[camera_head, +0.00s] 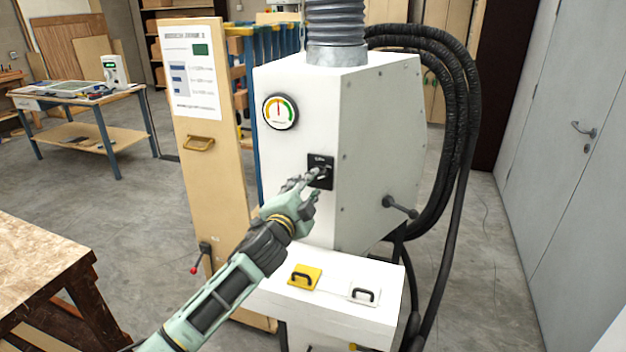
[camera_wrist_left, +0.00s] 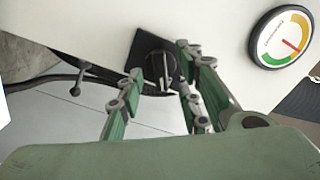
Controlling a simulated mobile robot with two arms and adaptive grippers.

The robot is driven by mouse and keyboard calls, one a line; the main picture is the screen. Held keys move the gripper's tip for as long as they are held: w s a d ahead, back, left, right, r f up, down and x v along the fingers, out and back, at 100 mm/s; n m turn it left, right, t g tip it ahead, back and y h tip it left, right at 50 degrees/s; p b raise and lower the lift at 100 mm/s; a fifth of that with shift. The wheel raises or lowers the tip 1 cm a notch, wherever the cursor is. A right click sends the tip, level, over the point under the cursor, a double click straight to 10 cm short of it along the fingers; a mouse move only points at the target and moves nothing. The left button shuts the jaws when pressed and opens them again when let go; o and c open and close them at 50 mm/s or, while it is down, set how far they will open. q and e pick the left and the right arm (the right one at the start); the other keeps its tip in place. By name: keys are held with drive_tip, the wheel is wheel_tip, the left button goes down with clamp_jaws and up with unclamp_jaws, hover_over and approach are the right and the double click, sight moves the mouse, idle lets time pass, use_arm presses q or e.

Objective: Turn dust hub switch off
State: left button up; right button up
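The dust hub (camera_head: 385,130) is a white cabinet. Its switch (camera_head: 321,166) is a small black plate with a rotary knob on the front face, below a round gauge. My left gripper (camera_head: 309,184) is right in front of the switch and hides part of it. In the left wrist view the black switch plate (camera_wrist_left: 147,50) lies just beyond my fingertips (camera_wrist_left: 160,62), with its knob (camera_wrist_left: 163,76) between the two spread fingers. The fingers are apart; I cannot tell whether either touches the knob. My right gripper is not in view.
The coloured gauge (camera_head: 280,112) sits above the switch and also shows in the left wrist view (camera_wrist_left: 281,38). Black hoses (camera_head: 462,120) hang at the right. A wooden panel (camera_head: 212,190) stands left.

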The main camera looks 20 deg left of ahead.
sight(318, 176)
use_arm(q)
drive_tip(key=w, duration=0.3)
drive_tip(key=shift+w+d, duration=0.1)
drive_tip(key=shift+w, duration=0.25)
clamp_jaws()
